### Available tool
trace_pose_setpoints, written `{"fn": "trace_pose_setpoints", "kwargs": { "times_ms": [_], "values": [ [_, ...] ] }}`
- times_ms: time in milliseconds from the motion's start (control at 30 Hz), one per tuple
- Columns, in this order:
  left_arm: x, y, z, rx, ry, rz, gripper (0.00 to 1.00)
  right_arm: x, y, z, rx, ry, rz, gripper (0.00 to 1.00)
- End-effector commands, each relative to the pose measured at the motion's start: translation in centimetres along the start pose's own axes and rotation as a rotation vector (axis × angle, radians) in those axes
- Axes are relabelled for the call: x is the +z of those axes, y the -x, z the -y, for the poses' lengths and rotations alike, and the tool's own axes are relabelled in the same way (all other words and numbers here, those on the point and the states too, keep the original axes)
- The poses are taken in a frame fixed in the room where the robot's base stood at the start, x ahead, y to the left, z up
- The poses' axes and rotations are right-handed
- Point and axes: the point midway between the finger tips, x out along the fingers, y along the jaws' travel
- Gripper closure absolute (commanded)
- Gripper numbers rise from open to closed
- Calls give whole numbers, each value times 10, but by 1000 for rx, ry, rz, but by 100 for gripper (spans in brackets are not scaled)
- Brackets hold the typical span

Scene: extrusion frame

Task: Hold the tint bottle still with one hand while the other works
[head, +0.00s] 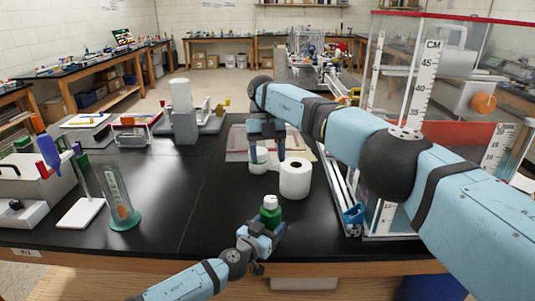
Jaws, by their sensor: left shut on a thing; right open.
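The tint bottle, seemingly the small green bottle with a white cap (270,212), stands upright near the front edge of the black table. My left gripper (264,238) is shut on it from below and the left; its fingers hide the lower part of the bottle. My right gripper (268,153) is open farther back, pointing down. Its fingers are above or beside a small white object (260,163), partly hidden by them; I cannot tell whether they touch it.
A white paper roll (295,178) stands just right of my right gripper. A tall clear tank with a scale (425,85) stands at the right, near my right arm. A green-based cylinder (122,205) stands at the left. The black tabletop (190,215) is clear between.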

Motion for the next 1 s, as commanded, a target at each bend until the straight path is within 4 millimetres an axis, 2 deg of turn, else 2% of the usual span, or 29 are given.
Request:
{"fn": "trace_pose_setpoints", "kwargs": {
  "times_ms": [433,467,567,600,867,1000],
  "values": [
    [0,0,0,0,0,0,67,0,4,0,0,0,0,37],
    [0,0,0,0,0,0,38,0,3,0,0,0,0,37],
    [0,0,0,0,0,0,15,0,3,0,0,0,0,37],
    [0,0,0,0,0,0,10,0,3,0,0,0,0,37],
    [0,1,0,0,0,0,10,0,3,0,0,0,0,37],
    [1,12,0,0,3,1,10,0,3,0,0,0,0,37]
  ]
}}
